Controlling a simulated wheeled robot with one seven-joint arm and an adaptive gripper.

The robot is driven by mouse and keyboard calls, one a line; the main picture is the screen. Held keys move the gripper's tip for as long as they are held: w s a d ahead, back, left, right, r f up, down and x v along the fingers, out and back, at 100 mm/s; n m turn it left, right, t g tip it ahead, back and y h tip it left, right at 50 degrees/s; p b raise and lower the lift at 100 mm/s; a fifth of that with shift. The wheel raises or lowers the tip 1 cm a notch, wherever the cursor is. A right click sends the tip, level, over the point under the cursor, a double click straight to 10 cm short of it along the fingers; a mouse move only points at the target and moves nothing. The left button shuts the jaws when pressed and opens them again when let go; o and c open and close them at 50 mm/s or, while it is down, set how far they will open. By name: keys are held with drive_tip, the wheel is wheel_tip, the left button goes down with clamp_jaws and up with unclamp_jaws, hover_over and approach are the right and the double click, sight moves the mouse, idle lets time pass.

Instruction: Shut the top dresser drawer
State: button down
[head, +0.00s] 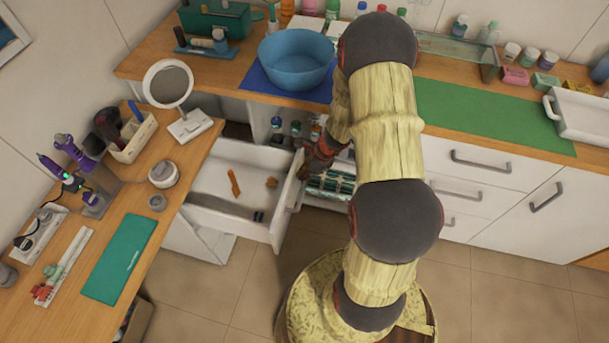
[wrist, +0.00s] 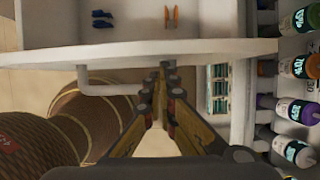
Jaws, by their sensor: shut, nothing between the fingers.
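The white dresser drawer (head: 215,208) is pulled out from under the left wooden top, with its interior exposed. Its front panel (head: 288,200) faces my arm, and it crosses the wrist view as a pale band (wrist: 120,53). A pale bar handle (wrist: 105,90) is on that panel. My gripper (head: 304,171) is at the outer side of the panel near its far end. In the wrist view the fingers (wrist: 163,72) are shut and empty, with the tips close to the panel beside the handle. I cannot tell whether they touch it.
Orange items (head: 234,182) and small dark items (head: 258,216) lie in the drawer. An open shelf with bottles (wrist: 298,108) stands close on the gripper's right. A round mirror (head: 168,84) stands on the left top. The floor (head: 215,295) before the drawer is clear.

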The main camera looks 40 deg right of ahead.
drive_tip(key=w+a+p, duration=0.5)
drive_tip(key=w+a, duration=0.4)
drive_tip(key=w, duration=0.2)
drive_tip(key=w+a+p, duration=0.6)
drive_tip(key=w+a, duration=0.3)
drive_tip(key=w, duration=0.3)
drive_tip(key=shift+w, duration=0.15)
drive_tip(key=shift+a, duration=0.1)
